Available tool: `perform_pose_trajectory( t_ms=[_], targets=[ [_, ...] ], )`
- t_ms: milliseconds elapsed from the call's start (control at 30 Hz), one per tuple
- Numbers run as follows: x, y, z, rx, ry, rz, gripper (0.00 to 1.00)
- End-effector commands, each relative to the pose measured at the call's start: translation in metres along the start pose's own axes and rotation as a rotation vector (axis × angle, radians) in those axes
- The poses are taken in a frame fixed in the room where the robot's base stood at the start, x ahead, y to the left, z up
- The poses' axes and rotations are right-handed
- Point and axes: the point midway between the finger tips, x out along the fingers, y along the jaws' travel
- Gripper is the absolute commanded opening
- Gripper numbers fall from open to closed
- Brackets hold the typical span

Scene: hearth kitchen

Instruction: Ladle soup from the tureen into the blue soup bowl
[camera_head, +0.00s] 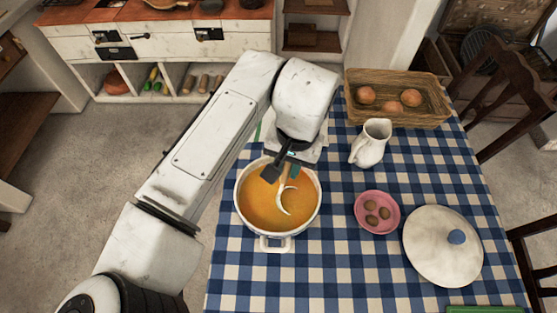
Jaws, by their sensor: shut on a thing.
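The tureen (276,242) is a white two-handled pot on the checked tablecloth, filled with orange soup (258,213). A ladle (286,200) is in the tureen; a pale curved edge of its cup shows at the soup's surface. Its handle is mostly hidden by my gripper (282,173), which points down over the back part of the tureen and is shut on the ladle. I cannot see a blue soup bowl; my arm covers part of the table behind the tureen.
A pink bowl (362,219) with small brown items, a white lid (435,262) with a blue knob, a white jug (371,144) and a wicker basket (436,103) stand right of the tureen. Chairs (505,85) line the right side.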

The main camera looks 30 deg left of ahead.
Motion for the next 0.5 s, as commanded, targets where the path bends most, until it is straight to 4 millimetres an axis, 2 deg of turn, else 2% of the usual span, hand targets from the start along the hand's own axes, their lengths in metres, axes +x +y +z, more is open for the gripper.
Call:
perform_pose_trajectory(
  t_ms=[267, 500],
  targets=[
    [0.005, -0.026, 0.0, -0.002, 0.001, -0.003, 0.0],
    [0.0, -0.001, 0.0, 0.002, 0.001, -0.001, 0.0]
  ],
)
